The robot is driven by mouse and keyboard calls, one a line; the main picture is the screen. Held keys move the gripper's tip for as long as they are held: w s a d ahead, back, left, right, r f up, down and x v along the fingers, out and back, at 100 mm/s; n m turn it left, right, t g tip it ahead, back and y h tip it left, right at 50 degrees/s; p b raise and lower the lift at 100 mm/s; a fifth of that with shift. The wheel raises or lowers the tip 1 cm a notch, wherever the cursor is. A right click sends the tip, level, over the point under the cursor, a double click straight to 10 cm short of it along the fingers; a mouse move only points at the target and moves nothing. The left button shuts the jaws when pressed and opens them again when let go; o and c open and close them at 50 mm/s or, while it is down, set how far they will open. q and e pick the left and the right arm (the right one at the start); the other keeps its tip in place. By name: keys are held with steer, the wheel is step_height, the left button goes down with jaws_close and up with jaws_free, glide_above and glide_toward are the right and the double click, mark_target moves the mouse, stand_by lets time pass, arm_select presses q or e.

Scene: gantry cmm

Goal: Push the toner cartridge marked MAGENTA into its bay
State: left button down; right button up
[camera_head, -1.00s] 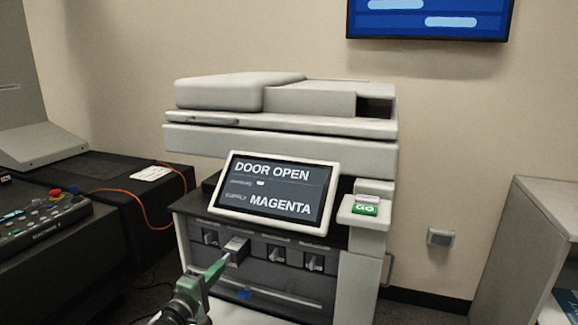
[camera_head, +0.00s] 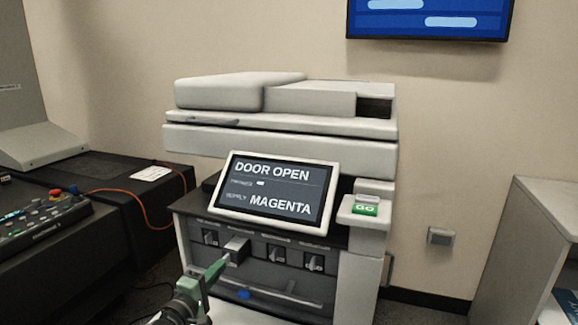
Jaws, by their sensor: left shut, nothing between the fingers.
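The printer's screen (camera_head: 275,190) reads DOOR OPEN and MAGENTA. Below it is a row of cartridge bays (camera_head: 262,252). One cartridge (camera_head: 237,247), second from the left, sticks out further than the others; its marking is too small to read. The other cartridges (camera_head: 211,237), (camera_head: 276,254) and (camera_head: 313,262) sit further in. My left gripper (camera_head: 222,266) is shut and empty, its green fingertips just in front of and below the protruding cartridge. I cannot tell whether they touch it. My right gripper is not in view.
The open front door (camera_head: 240,312) lies low below the bays, under my left arm. A green GO button (camera_head: 365,209) is at the printer's right. A black bench with a control panel (camera_head: 45,225) stands at left, a grey cabinet (camera_head: 530,250) at right.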

mark_target(228, 262)
arm_select(q)
steer(key=shift+w, duration=0.15)
